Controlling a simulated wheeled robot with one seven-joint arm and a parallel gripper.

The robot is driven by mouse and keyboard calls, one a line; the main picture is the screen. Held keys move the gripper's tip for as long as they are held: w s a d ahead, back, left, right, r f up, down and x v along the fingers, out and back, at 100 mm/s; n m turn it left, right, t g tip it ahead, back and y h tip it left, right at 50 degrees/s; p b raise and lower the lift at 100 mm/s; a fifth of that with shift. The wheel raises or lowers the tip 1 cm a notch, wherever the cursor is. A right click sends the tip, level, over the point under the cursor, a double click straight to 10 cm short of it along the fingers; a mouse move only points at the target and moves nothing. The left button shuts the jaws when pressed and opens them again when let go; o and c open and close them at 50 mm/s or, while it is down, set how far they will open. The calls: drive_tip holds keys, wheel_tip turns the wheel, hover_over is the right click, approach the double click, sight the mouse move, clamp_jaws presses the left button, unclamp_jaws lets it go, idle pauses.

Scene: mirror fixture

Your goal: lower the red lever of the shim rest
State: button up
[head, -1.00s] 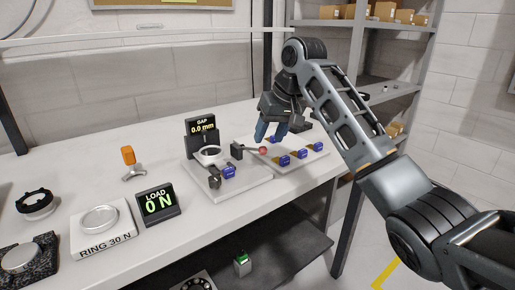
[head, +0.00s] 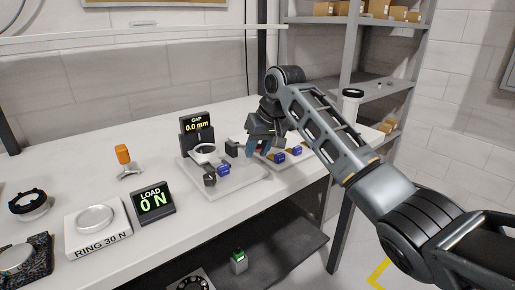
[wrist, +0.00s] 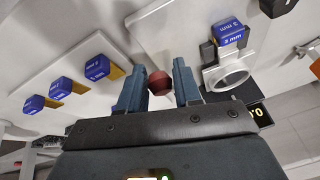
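The red lever's round knob (wrist: 159,83) shows in the wrist view between the two fingertips of my gripper (wrist: 160,84). A finger stands on each side of it, and a firm grip does not show. In the head view my gripper (head: 262,146) is low over the bench and hides the knob. The lever's black block (head: 232,148) stands just left of the fingers. The shim rest's pale plate (head: 240,183) carries a white ring (head: 206,152) and a blue 3 mm tag (head: 224,170). The gap display (head: 195,123) reads 0.0 mm.
Several blue-tagged shims (head: 278,157) lie on a white tray right beside my gripper. An orange-handled tool (head: 123,155) stands at left. The bench's back is clear.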

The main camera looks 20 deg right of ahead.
clamp_jaws()
drive_tip(key=shift+r, duration=0.1)
drive_tip(key=r+p, duration=0.1)
drive_tip(key=p, duration=0.1)
drive_tip(key=shift+w+a+r+p, duration=0.1)
drive_tip(key=shift+w+r+p, duration=0.15)
drive_tip(key=shift+r+p, duration=0.15)
drive_tip(key=shift+w+r+p, duration=0.25)
drive_tip(key=shift+w+p, duration=0.05)
drive_tip(key=shift+p, duration=0.35)
drive_tip(key=shift+o, duration=1.8)
unclamp_jaws()
drive_tip(key=shift+f, duration=0.15)
